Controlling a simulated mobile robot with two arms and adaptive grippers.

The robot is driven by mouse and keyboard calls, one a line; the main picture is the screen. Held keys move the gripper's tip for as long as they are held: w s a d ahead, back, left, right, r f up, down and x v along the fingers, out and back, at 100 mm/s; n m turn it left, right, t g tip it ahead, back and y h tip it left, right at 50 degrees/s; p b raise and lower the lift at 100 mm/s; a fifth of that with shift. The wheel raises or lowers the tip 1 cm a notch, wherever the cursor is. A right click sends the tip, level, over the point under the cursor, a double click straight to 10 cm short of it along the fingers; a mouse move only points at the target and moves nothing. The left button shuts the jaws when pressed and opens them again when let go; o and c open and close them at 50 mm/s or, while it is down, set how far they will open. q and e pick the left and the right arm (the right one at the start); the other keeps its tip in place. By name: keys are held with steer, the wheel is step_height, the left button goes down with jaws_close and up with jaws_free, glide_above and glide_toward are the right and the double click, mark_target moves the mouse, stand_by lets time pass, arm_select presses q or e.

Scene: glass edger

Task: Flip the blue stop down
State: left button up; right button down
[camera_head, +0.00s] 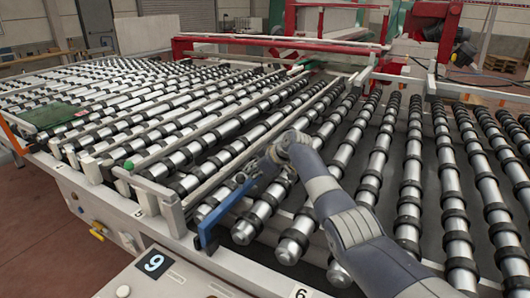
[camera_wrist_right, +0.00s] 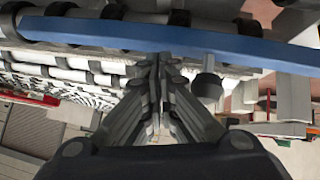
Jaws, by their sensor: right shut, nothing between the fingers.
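The blue stop (camera_head: 225,203) is a long narrow bar at the front edge of the roller table, left of the numbered plate. In the head view it runs from its lower bracket end at the frame towards my right gripper (camera_head: 258,168). In the right wrist view the blue stop (camera_wrist_right: 185,40) crosses the top of the picture, just beyond the fingertips of my right gripper (camera_wrist_right: 160,62). The right gripper is shut and empty, close to the bar's far end. I cannot tell whether it touches the bar. My left gripper is not in view.
The roller table (camera_head: 175,160) with black-ringed rollers fills most of the view. A red machine frame (camera_head: 270,42) stands at the back. Red floor (camera_head: 35,225) is free at the left.

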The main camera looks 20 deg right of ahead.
step_height(320, 180, up, 3)
steer(key=shift+f+p, duration=0.2)
steer(key=shift+p, duration=0.4)
arm_select(q)
steer(key=b, duration=0.1)
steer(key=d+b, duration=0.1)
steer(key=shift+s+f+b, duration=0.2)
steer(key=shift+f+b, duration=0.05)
steer(key=shift+b, duration=0.1)
arm_select(e)
steer(key=d+v, duration=0.1)
steer(key=v, duration=0.9)
steer(key=shift+w+d, duration=0.3)
steer(key=shift+w, duration=0.05)
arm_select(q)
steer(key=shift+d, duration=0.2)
